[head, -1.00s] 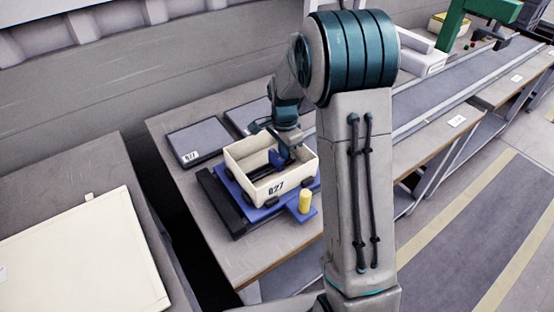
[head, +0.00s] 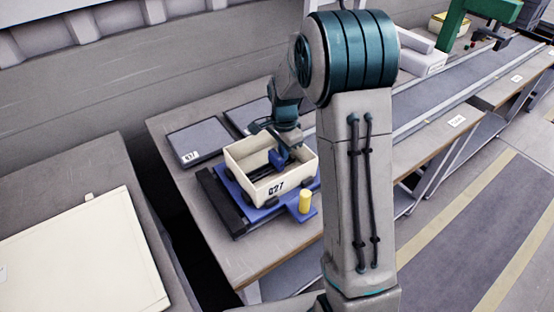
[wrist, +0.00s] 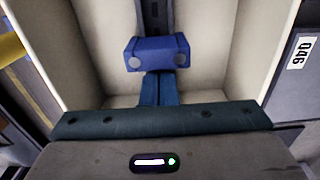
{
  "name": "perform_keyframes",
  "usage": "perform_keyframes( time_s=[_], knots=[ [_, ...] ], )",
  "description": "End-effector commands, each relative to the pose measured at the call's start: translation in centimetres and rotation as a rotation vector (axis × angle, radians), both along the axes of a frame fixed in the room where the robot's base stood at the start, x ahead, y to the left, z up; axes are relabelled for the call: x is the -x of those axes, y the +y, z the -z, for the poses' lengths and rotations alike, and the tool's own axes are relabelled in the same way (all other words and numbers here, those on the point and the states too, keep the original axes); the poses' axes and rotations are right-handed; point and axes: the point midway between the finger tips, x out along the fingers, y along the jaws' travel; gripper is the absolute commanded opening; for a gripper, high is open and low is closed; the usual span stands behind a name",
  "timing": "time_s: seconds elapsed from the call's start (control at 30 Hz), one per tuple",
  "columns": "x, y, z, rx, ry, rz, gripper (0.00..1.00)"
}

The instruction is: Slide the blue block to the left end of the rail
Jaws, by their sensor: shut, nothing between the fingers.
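The blue block (head: 276,159) sits on a dark rail (head: 259,174) inside an open cream bin (head: 287,184) marked 027. In the wrist view the block (wrist: 157,53) straddles the rail (wrist: 154,14), with a round grey spot near each end. My gripper (wrist: 157,88) reaches down into the bin. Its teal fingers are together and empty, right beside the block. I cannot tell whether they touch it. In the head view the fingertips are small and partly hidden by the block and bin.
The bin's walls (wrist: 230,45) rise close around my gripper. The bin stands on a blue base (head: 247,211) with a yellow knob (head: 305,201) at its corner. Dark flat panels (head: 200,142) lie behind on the workbench (head: 265,250). A conveyor (head: 440,95) runs to the right.

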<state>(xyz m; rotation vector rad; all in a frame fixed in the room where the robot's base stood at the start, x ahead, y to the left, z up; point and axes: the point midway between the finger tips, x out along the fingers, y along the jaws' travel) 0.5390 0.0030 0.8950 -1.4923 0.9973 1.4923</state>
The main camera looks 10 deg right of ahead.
Motion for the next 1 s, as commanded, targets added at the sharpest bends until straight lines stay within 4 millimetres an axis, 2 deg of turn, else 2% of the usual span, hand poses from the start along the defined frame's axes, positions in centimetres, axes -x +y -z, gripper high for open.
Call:
perform_keyframes(
  time_s=[0.37, 1.0],
  knots=[
    [0.1, 0.2, 0.0, 0.0, 0.0, -0.001, 0.0],
    [1.1, 2.8, 0.1, -0.001, 0.001, -0.003, 0.0]
  ],
)
